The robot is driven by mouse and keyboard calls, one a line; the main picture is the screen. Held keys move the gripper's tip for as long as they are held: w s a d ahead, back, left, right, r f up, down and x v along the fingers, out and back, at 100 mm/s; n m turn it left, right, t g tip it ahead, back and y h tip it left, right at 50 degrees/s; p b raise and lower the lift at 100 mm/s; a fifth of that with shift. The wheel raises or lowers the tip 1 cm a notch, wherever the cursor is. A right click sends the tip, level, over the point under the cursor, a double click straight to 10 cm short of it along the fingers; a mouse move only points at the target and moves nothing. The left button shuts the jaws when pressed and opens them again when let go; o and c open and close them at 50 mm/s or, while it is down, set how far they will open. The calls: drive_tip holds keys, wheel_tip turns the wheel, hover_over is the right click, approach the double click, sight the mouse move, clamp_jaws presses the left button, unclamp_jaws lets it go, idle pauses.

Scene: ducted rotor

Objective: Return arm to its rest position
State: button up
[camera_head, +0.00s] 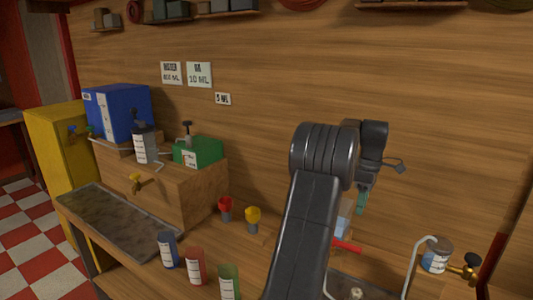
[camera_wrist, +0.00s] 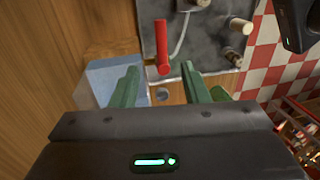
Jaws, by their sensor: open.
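My black arm rises from the bottom of the head view and bends over. My gripper (camera_wrist: 157,82) shows in the wrist view as two green fingers set wide apart, with nothing between them. In the head view only a bit of green finger (camera_head: 361,202) shows beside the arm. Below it are a pale blue block (camera_head: 343,228) and a red handle (camera_head: 347,246). In the wrist view the red handle (camera_wrist: 162,45) lies beyond the fingertips, and the pale blue block (camera_wrist: 103,78) is at the left finger. I cannot tell whether they touch.
Blue (camera_head: 168,250), red (camera_head: 195,266) and green (camera_head: 229,283) labelled cups stand along the bench front. A blue box (camera_head: 120,110) and a green box (camera_head: 198,151) stand on a wooden stand. A curved tap (camera_head: 416,262) and a labelled jar (camera_head: 437,255) are at right. A wooden wall stands behind.

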sight(352, 248)
drive_tip(key=f, duration=0.4)
drive_tip(key=s+a+f, duration=0.1)
drive_tip(key=f, duration=0.3)
drive_tip(key=s+f+p, duration=0.1)
drive_tip(key=f, duration=0.4)
drive_tip(key=shift+s+a, duration=0.1)
drive_tip(key=shift+a, duration=0.2)
wheel_tip(352, 248, up, 14)
drive_tip(key=w+d+b, duration=0.1)
drive_tip(key=w+d, duration=0.1)
drive_tip(key=f, duration=0.4)
drive_tip(key=s+a+f+p, duration=0.1)
drive_tip(key=f, duration=0.4)
drive_tip(key=s+a+f, duration=0.1)
drive_tip(key=f, duration=0.4)
drive_tip(key=shift+f, duration=0.15)
drive_tip(key=shift+s+a+m, duration=0.35)
drive_tip(key=shift+s+m, duration=0.15)
drive_tip(key=shift+m, duration=0.6)
drive_tip(key=shift+r, duration=0.2)
